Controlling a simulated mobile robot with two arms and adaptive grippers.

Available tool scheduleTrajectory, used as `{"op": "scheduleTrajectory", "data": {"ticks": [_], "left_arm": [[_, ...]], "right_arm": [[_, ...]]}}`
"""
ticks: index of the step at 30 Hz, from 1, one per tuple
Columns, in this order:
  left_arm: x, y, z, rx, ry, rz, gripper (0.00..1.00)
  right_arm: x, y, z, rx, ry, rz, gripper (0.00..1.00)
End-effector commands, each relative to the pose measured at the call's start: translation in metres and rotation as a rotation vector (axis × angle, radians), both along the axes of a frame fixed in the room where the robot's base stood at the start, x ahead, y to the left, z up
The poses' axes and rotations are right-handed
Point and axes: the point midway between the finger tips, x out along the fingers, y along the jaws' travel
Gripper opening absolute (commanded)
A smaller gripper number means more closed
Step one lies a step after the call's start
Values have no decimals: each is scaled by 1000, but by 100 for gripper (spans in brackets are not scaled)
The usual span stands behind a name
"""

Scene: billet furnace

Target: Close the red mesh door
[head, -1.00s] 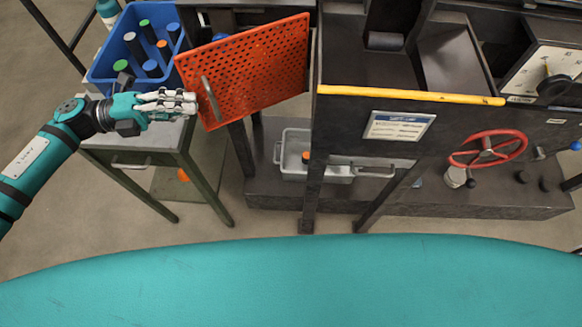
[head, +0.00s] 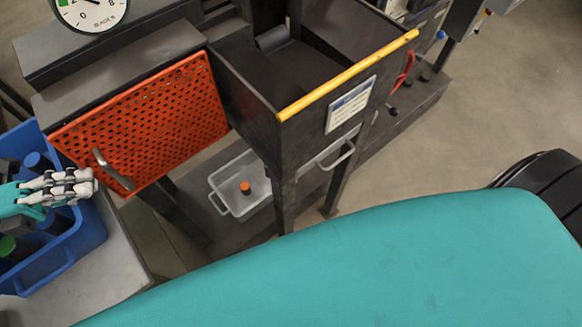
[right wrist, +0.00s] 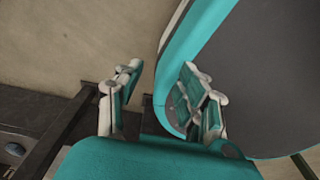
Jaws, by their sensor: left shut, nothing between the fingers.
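The red mesh door (head: 160,115) is an orange-red perforated panel on the left of the head view. Its right edge meets the dark furnace body, and its top edge runs close along the front of the dark housing (head: 130,75). I cannot tell whether it sits fully flush. A grey bar handle (head: 113,170) stands near its left lower edge. My left gripper (head: 92,185) is shut and empty, its fingertips just left of the handle; contact is unclear. In the right wrist view, my right gripper (right wrist: 162,78) is open and empty, away from the door.
A blue crate (head: 75,240) with dark cylinders stands on a grey table (head: 115,265) by my left gripper. A grey tray (head: 225,200) with an orange-topped piece lies under the furnace. A yellow-edged chute (head: 345,75) juts out right of the door. Open floor lies at right.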

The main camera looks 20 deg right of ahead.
Motion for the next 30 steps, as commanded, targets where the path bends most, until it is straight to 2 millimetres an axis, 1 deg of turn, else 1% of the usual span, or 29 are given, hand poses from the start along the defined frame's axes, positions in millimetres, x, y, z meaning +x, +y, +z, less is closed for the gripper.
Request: {"op": "scheduleTrajectory", "data": {"ticks": [4, 15, 25, 28, 30], "left_arm": [[0, 0, 0, -1, -1, 6, 0], [1, 0, 1, -1, -2, 9, 0], [1, 0, 1, -2, -3, 10, 0], [2, 5, 1, -1, -3, 11, 0], [3, 14, 1, 0, -3, 14, 0]], "right_arm": [[0, -5, 0, -6, 1, -1, 39], [-1, -11, 0, -14, 2, -2, 39], [-2, -8, 0, -11, 3, -1, 39], [-1, -8, 0, -10, 2, -1, 39], [-1, -8, 0, -10, 2, -1, 39]]}}
